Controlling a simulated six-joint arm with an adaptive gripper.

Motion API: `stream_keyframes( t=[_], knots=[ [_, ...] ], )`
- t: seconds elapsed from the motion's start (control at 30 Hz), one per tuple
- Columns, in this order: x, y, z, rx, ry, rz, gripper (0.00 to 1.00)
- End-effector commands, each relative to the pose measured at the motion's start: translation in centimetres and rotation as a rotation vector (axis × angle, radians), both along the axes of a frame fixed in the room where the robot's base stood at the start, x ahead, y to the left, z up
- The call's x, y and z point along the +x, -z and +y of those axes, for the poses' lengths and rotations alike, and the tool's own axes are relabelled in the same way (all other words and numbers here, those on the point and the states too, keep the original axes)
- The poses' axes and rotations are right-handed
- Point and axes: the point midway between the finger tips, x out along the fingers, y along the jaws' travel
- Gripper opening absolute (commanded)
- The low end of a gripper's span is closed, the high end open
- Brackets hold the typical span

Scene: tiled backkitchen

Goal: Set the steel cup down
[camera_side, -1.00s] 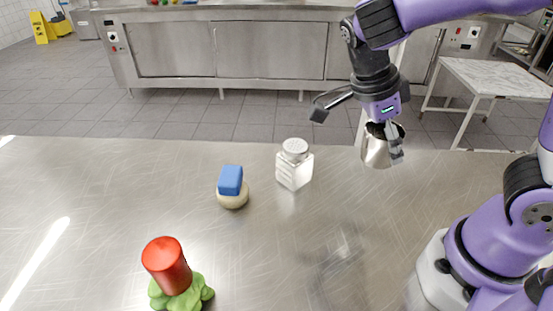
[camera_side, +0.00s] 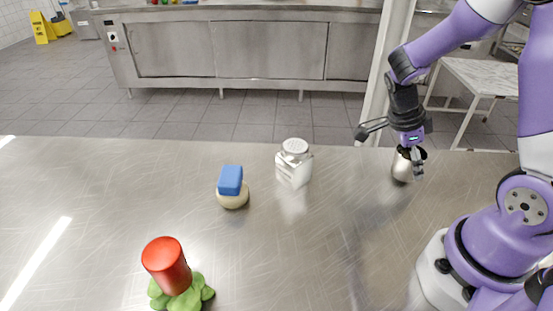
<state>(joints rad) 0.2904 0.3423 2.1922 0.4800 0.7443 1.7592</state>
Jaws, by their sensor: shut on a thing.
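The steel cup (camera_side: 401,168) is at the right rear of the steel table, upright or nearly so. My gripper (camera_side: 416,165) is above it and shut on its rim, with a finger over the near right side of the cup. The cup's bottom is at or just above the table top; I cannot tell whether it touches. The fingers hide part of the cup's right side.
A glass shaker (camera_side: 294,164) stands left of the cup. A blue block (camera_side: 230,180) sits on a pale round thing (camera_side: 233,200). A red cylinder (camera_side: 166,262) tilts on a green leafy thing (camera_side: 182,295) at front left.

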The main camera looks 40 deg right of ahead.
Motion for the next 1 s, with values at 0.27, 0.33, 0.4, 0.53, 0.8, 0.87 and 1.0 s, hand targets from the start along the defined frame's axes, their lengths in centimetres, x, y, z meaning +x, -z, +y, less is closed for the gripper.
stream_keyframes(
  t=[0.27, 0.33, 0.4, 0.53, 0.8, 0.87, 1.0],
  knots=[
    [0.03, 0.78, 0.03, 0.000, 0.001, -0.002, 0.33],
    [0.03, 0.81, 0.04, 0.000, 0.001, -0.002, 0.33],
    [0.01, 1.01, 0.04, 0.000, 0.000, 0.000, 0.33],
    [0.02, 1.01, 0.04, 0.000, 0.001, -0.001, 1.00],
    [0.03, 1.00, 0.04, 0.000, 0.001, -0.002, 1.00],
    [0.03, 1.00, 0.04, 0.000, 0.001, -0.002, 1.00],
    [0.19, 0.42, 0.11, -0.001, -0.001, -0.004, 1.00]
  ],
)
